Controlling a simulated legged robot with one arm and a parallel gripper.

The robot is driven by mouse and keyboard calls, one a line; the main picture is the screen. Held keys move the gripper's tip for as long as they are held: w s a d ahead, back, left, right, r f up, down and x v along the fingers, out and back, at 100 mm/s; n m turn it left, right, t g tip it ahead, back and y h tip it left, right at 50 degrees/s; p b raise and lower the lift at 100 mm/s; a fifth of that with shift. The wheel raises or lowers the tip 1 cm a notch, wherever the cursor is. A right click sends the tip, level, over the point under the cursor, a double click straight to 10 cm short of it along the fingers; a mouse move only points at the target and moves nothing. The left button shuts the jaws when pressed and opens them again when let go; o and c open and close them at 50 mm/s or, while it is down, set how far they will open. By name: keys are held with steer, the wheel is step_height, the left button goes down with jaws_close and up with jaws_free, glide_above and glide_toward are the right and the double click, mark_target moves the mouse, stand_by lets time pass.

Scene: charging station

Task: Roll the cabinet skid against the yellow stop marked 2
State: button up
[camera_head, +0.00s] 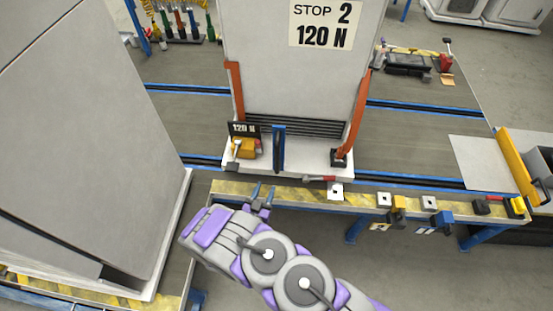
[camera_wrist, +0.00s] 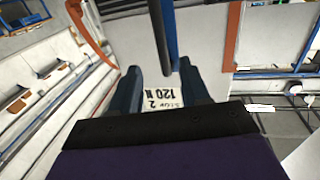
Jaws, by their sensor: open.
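The grey cabinet skid (camera_head: 290,75) stands upright on the rail deck at the top centre, with a "STOP 2 120 N" label, orange corner posts and a pale base. An upright blue bar (camera_head: 278,150) rises at its front; it also shows in the wrist view (camera_wrist: 170,35). My gripper (camera_head: 262,192) is open and empty, just in front of the base. In the wrist view its fingers (camera_wrist: 164,85) are spread, the blue bar appearing between them, nearer the right one; contact cannot be told. A yellow stop-like bar (camera_head: 517,168) stands at the far right; no number is legible on it.
Blue rails (camera_head: 420,108) run left to right across the deck. A yellow-black edge (camera_head: 310,194) holds tools and small blocks along the front. Another large grey cabinet (camera_head: 75,130) fills the left. Deck between the skid and the yellow bar looks largely clear.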

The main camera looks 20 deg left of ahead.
mark_target(276, 161)
steer(key=w+b, duration=0.1)
steer(key=w, duration=0.4)
steer(key=w+b, duration=0.1)
steer(key=w, duration=0.9)
steer(key=shift+w+a+b, duration=0.15)
steer(key=shift+a+b, duration=0.2)
steer(key=shift+b, duration=0.05)
steer(key=shift+c, duration=0.3)
jaws_close()
